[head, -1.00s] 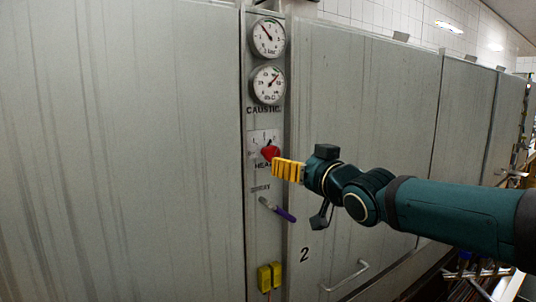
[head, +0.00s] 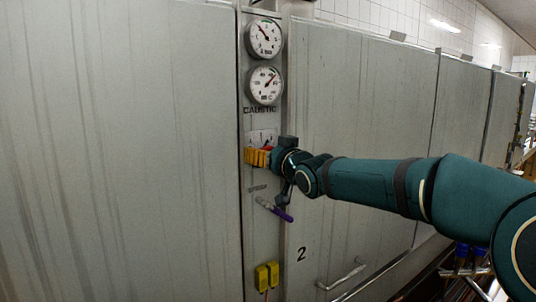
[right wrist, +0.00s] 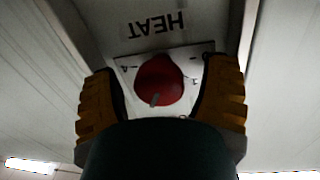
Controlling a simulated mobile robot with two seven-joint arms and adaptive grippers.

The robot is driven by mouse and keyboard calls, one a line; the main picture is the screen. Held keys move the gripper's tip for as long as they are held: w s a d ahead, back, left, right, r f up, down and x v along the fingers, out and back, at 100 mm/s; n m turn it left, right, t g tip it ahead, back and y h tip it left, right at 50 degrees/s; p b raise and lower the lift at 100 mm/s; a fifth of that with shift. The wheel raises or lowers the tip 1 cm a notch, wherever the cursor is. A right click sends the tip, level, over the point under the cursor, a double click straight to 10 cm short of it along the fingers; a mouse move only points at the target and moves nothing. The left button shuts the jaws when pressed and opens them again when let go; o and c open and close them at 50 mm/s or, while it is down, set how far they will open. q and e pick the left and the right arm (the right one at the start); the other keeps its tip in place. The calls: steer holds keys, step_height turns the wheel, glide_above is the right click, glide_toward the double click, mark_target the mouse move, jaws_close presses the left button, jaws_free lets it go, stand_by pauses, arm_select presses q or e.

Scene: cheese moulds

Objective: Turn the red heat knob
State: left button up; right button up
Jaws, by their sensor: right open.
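The red heat knob (right wrist: 160,82) sits on a small white dial plate (right wrist: 198,60) under the label HEAT in the right wrist view. A grey mark shows on its lower edge. My right gripper (right wrist: 163,95) is open, with one yellow finger on each side of the knob and a gap to it on both sides. In the head view my right gripper (head: 257,157) covers most of the knob, and only a bit of red (head: 268,148) shows above the fingers. I cannot tell whether the fingers touch the plate. My left gripper is not in view.
Two round gauges (head: 264,38) sit above on the narrow panel (head: 253,225). A door handle (head: 343,274) stands out at lower right.

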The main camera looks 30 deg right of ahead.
steer(key=shift+c, duration=0.2)
steer(key=c, duration=1.2)
steer(key=shift+f+n+b, duration=0.15)
steer(key=shift+n+b, duration=0.15)
steer(key=shift+b, duration=0.25)
steer(key=shift+n, duration=0.3)
steer(key=o, duration=1.2)
steer(key=shift+o, duration=0.2)
